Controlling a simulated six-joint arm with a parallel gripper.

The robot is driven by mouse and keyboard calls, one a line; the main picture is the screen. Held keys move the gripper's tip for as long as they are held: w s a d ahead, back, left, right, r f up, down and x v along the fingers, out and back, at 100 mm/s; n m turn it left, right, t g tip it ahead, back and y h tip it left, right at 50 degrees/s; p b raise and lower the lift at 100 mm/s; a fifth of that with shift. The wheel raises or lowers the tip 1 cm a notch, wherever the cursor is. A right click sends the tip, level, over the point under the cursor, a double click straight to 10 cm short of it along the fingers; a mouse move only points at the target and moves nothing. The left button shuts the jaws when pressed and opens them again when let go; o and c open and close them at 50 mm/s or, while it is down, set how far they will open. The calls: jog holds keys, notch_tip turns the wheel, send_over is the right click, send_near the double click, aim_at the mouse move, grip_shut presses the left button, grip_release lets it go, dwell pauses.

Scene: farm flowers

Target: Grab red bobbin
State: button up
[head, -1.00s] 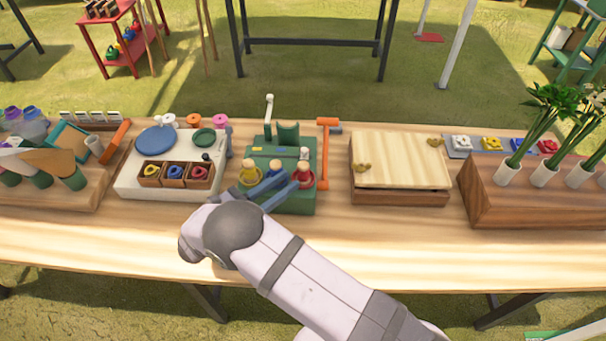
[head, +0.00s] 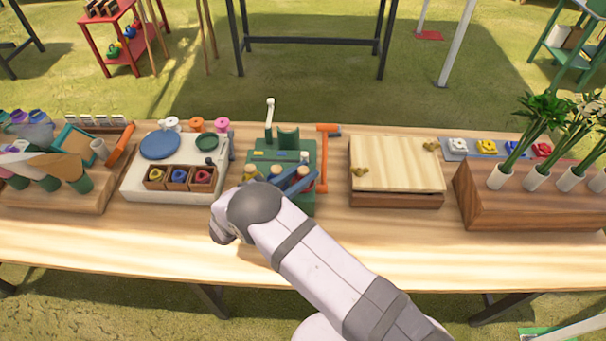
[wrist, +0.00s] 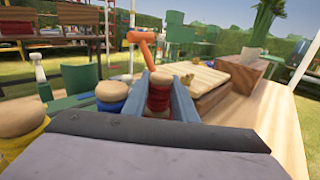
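The red bobbin (wrist: 158,92), with a tan wooden top, shows between the two blue fingers of my gripper (wrist: 162,80) in the wrist view. The fingers are apart, one on each side of it; I cannot tell whether they touch it. In the head view the fingers (head: 296,183) reach over the front right of the green machine (head: 308,203) and partly hide the red bobbin. The blue bobbin (wrist: 111,94) and yellow bobbin (wrist: 20,130) stand to the left in the wrist view.
An orange hammer (head: 324,160) stands just right of the machine. A wooden box (head: 395,200) with a pale lid is further right. A white board (head: 150,190) with small compartments is on the left. The table's front strip (head: 150,235) is clear.

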aim_at(303, 169)
jog(key=shift+c, duration=0.3)
grip_shut()
jog(key=shift+r+b, duration=1.2)
jog(key=shift+r, duration=3.8)
jog(key=shift+f, duration=0.1)
